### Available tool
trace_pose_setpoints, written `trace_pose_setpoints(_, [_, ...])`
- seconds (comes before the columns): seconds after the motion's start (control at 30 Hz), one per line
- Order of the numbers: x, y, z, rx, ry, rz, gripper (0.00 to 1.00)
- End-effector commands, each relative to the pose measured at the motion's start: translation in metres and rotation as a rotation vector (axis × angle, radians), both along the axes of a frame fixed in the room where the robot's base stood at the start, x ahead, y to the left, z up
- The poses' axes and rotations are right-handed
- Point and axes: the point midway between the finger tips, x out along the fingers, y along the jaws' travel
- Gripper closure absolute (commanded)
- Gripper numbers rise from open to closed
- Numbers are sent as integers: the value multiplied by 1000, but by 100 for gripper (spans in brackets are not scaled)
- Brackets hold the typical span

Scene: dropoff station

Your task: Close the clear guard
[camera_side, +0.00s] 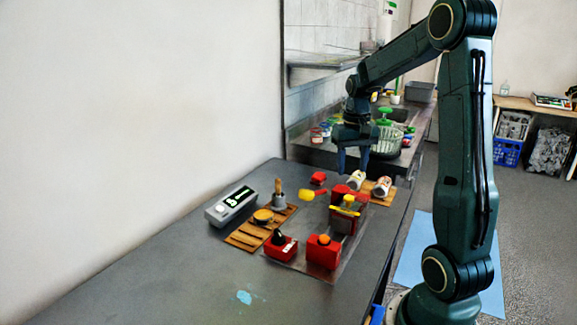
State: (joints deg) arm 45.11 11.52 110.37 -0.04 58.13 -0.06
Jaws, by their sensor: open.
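My gripper (353,166) points down above the far part of the work area, its two blue fingers apart with nothing visible between them. It hangs over the back red block (341,192) and is clear of the table. A red station (343,220) with a yellow bar and a yellow knob on top stands below and in front of it. The clear guard is too small and see-through to make out for certain, so I cannot tell its angle. A red block with an orange button (323,252) and a red box with a black knob (281,247) stand nearer the camera.
A grey device with a screen (231,206) and a wooden board (259,229) lie at left. A yellow scoop-like piece (312,194) and white cups (381,187) on another board are close around the station. The near table (190,285) is mostly bare.

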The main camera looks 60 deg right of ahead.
Motion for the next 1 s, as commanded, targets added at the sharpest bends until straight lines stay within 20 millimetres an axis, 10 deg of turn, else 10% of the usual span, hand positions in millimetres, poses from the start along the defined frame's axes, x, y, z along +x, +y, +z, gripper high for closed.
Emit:
trace_pose_setpoints(0.5, [0, 1, -75, 4, 2, 0, 51])
trace_pose_setpoints(1.0, [0, 0, -89, 1, 0, 0, 51])
